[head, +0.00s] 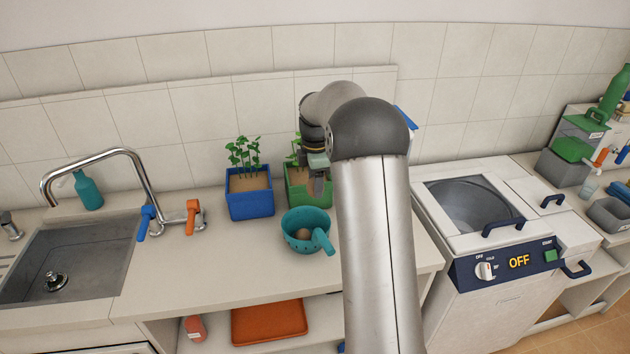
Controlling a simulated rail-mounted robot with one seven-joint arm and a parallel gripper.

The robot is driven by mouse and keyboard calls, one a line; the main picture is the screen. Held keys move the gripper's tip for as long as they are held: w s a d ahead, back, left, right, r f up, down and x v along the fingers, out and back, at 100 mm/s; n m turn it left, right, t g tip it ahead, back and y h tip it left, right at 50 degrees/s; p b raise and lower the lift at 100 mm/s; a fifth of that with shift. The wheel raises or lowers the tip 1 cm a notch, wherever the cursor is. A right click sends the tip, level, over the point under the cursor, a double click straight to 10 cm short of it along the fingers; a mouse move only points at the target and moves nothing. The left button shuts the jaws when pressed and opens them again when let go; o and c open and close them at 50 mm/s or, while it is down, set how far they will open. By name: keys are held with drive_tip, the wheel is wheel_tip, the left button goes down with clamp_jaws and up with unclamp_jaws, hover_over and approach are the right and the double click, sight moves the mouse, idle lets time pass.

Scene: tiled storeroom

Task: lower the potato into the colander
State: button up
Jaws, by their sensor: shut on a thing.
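The teal colander (293,222) stands on the counter in front of the planters, its handle pointing to the lower right. A small brownish round shape (303,234) shows inside it; I cannot tell for sure what it is. My gripper (318,186) points down above and slightly behind the colander, apart from its rim. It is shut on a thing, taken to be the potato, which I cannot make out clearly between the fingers. My arm hides the counter to the right of the colander.
A blue planter (250,205) and a green planter (298,197) with seedlings stand close behind the colander. The sink (70,262) with its tall faucet is at left. A fryer-like appliance (520,262) reading OFF stands at right. The counter left of the colander is clear.

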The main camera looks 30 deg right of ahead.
idle(0.3)
drive_tip(key=b, duration=0.9)
approach(315, 223)
drive_tip(key=shift+s+a+f, duration=0.3)
drive_tip(key=shift+s+f, duration=0.3)
drive_tip(key=shift+s, duration=0.1)
drive_tip(key=shift+s+a+f, duration=0.35)
drive_tip(key=shift+s+f, duration=0.2)
drive_tip(key=shift+s, duration=0.1)
drive_tip(key=shift+s+a+f, duration=0.3)
drive_tip(key=shift+s+f, duration=0.3)
drive_tip(key=shift+s, duration=0.1)
drive_tip(key=shift+f+b, duration=0.4)
drive_tip(key=shift+f, duration=0.55)
idle(0.4)
drive_tip(key=o, duration=1.1)
wheel_tip(315, 223, up, 18)
drive_tip(key=shift+f+b, duration=0.25)
drive_tip(key=shift+b, duration=0.4)
